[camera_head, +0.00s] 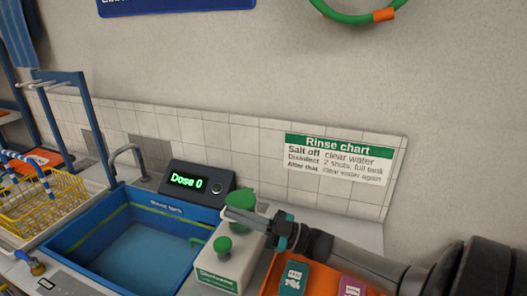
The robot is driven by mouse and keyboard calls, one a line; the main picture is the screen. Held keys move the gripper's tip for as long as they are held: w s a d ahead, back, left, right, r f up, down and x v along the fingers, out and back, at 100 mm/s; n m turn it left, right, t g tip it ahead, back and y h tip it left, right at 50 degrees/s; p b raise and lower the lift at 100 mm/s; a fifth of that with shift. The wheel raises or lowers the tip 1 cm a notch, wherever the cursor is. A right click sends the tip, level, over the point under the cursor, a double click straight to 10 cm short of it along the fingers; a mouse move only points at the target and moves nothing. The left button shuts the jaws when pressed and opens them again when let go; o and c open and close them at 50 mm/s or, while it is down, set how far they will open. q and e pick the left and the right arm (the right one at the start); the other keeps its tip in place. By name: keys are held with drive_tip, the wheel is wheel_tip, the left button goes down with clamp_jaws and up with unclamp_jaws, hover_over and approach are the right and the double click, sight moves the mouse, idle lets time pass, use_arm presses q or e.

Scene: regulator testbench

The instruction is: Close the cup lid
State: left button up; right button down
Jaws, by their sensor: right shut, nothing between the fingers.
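A white bottle (228,267) with a green-and-white label stands at the right edge of the blue rinse tank. It has a small round green cap (222,245) at the front and a larger green piece (241,198) at the back. I cannot tell for sure which is the cup lid, or whether it is open. My right gripper (232,214) reaches in from the right, over the bottle. Its fingers are shut and empty, in front of the larger green piece and partly hiding it. I cannot tell if they touch. My left gripper is not in view.
The blue tank (62,243) holds water, with a tap (128,160) and a "Dose 0" display (190,184) behind. An orange tray (268,283) with teal and pink items lies below my right arm. A yellow wire basket (45,199) is at left. A tiled wall closes the back.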

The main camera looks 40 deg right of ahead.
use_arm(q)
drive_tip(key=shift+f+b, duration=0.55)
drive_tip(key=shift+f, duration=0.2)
use_arm(e)
drive_tip(key=shift+f+n+g, duration=0.4)
drive_tip(key=shift+f+n, duration=0.4)
drive_tip(key=shift+n, duration=0.2)
drive_tip(key=shift+a, duration=0.1)
